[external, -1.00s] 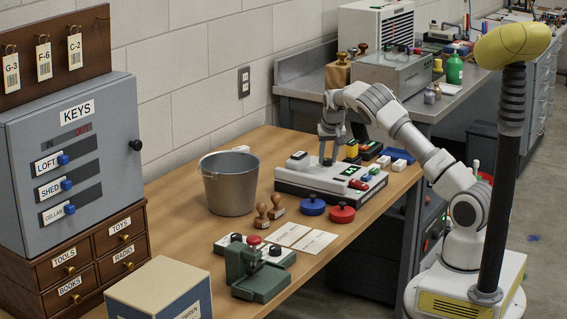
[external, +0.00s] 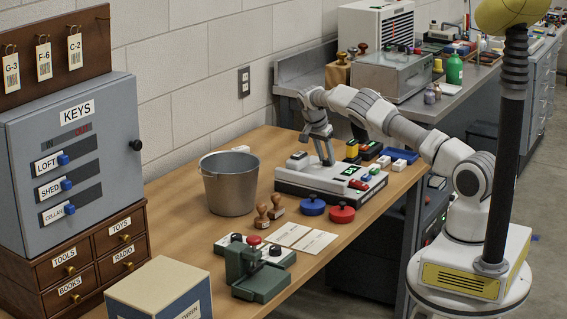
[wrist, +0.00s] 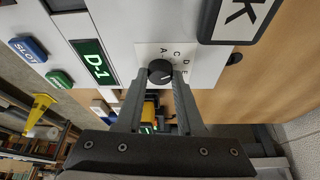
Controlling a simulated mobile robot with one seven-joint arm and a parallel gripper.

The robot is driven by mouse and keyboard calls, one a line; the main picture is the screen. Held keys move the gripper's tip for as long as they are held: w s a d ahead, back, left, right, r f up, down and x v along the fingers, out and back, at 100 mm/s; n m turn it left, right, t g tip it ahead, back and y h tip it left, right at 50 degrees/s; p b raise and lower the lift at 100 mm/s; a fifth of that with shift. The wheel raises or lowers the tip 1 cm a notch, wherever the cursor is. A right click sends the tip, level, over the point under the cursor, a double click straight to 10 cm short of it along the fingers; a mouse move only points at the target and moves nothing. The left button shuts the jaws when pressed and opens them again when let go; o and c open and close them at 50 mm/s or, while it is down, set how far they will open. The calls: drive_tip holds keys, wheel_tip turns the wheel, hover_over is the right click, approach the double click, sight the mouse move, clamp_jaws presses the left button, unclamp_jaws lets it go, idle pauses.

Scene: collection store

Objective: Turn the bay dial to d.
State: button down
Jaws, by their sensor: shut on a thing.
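The bay dial (wrist: 160,72) is a small round black knob with a pale pointer mark, on a white plate printed with letters including A, C, D and E. Exactly which letter the mark faces is too small to tell. The dial is on the white console (external: 290,186), whose green display (wrist: 93,62) reads D-1. My gripper (wrist: 162,80) is shut on the dial, one finger on each side of it. In the external view my gripper (external: 325,162) reaches down to the console top, tilted, and the dial is hidden between the fingers.
A blue SLOT button (wrist: 28,49) and a green button (wrist: 60,79) are beside the display. A black-framed K label (wrist: 240,18) is close to the dial. A metal bucket (external: 230,185) stands left of the console; blue (external: 313,206) and red (external: 341,213) round knobbed items lie in front.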

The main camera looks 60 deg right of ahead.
drive_tip(key=shift+m+g, duration=0.4)
drive_tip(key=shift+m, duration=0.6)
drive_tip(key=c, duration=0.5)
unclamp_jaws()
drive_tip(key=shift+w+r, duration=0.1)
drive_tip(key=p+v, duration=0.6)
drive_tip(key=v, duration=1.1)
drive_tip(key=shift+d+r, duration=0.15)
drive_tip(key=shift+r, duration=0.05)
